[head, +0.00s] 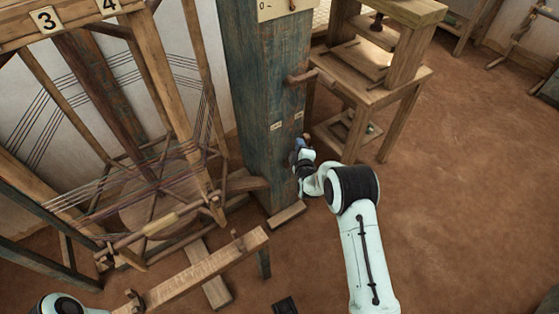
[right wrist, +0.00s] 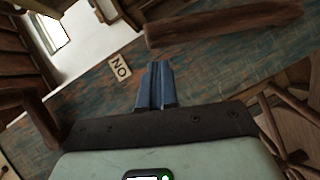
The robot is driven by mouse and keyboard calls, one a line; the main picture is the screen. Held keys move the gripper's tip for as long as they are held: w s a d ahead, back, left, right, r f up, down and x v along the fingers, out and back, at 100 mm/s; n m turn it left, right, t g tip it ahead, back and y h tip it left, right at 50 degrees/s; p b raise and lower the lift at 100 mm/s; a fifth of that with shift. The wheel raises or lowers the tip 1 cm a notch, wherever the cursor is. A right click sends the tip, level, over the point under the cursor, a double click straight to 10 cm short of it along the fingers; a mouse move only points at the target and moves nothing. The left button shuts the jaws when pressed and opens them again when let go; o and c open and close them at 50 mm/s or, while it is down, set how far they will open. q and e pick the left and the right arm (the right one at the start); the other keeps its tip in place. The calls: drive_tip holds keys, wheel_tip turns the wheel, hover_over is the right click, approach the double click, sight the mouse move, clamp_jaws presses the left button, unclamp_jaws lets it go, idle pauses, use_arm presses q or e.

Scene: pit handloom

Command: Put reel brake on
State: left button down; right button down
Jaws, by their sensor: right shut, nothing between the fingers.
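A blue-green wooden post (head: 255,80) stands in the middle of the head view. Two small pale labels are on it; the right one (head: 299,115) reads as an upside-down ON label (right wrist: 121,68) in the right wrist view. A short wooden peg (head: 301,76) sticks out above the labels. A wooden bar (head: 246,184) lies low beside the post, towards the reel (head: 150,185). I cannot tell which of these is the reel brake. My right gripper (head: 298,147) is shut and empty, in front of the post below the labels; its fingers (right wrist: 156,82) show together. My left gripper is out of view.
A wooden stand (head: 365,85) with shelves is close behind my right arm. A low beam (head: 205,268) crosses the bottom left, and a wooden block (head: 287,214) lies at the post's foot. The brown floor (head: 460,200) on the right is clear.

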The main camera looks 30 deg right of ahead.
drive_tip(key=shift+w+d+f+m+g+y, duration=0.15)
drive_tip(key=shift+d+m+g+y, duration=0.2)
drive_tip(key=shift+d, duration=0.75)
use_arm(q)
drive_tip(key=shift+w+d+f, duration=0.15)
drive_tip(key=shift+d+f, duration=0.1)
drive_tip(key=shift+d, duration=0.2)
use_arm(e)
drive_tip(key=shift+d, duration=0.25)
drive_tip(key=shift+d+m, duration=0.1)
drive_tip(key=shift+m, duration=0.15)
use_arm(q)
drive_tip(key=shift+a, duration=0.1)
use_arm(e)
drive_tip(key=shift+r, duration=0.2)
